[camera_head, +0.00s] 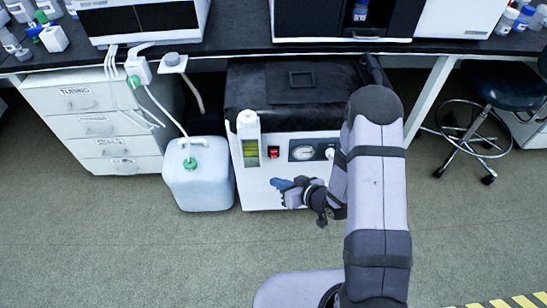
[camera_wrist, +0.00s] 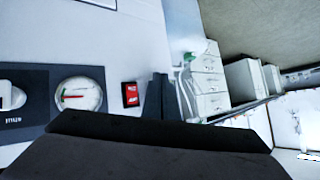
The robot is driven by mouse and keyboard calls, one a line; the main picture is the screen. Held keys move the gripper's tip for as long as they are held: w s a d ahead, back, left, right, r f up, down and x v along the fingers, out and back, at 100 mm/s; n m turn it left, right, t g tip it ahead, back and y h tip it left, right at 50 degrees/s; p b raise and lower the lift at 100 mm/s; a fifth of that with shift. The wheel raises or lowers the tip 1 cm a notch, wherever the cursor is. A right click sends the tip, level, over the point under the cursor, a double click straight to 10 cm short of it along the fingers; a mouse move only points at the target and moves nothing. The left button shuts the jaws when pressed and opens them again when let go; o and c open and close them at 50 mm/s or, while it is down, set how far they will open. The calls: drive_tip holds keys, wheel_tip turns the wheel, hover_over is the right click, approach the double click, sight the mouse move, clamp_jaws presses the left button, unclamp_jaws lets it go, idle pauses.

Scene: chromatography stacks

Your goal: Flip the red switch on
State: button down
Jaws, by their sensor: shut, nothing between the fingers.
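The red switch (camera_head: 273,153) is a small red rocker on the white front of a black-topped unit (camera_head: 287,184), between a green-yellow sight column and a round gauge. In the wrist view the red switch (camera_wrist: 131,94) shows in full, just left of my dark fingers. My gripper (camera_head: 279,184) is shut and empty.
The round gauge (camera_head: 303,153) and a knob (camera_head: 329,153) sit right of the switch. The sight column (camera_head: 248,140) stands at its left. A white jug (camera_head: 199,178) with tubes stands left of the unit, beside drawers (camera_head: 95,120). The floor in front is clear.

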sight(277, 162)
drive_tip(key=w, duration=0.7)
drive_tip(key=shift+f+b, duration=0.45)
drive_tip(key=shift+w+f, duration=0.1)
drive_tip(key=shift+w, duration=0.75)
idle(2.2)
drive_tip(key=shift+s, duration=0.15)
idle(0.3)
drive_tip(key=shift+s+p, duration=0.35)
drive_tip(key=shift+s, duration=0.25)
drive_tip(key=shift+s, duration=0.15)
drive_tip(key=shift+s+r+p, duration=0.2)
drive_tip(key=shift+s+p, duration=0.15)
drive_tip(key=shift+s, duration=0.85)
drive_tip(key=shift+s+r+p, duration=0.2)
drive_tip(key=shift+s+p, duration=0.15)
drive_tip(key=shift+s, duration=0.8)
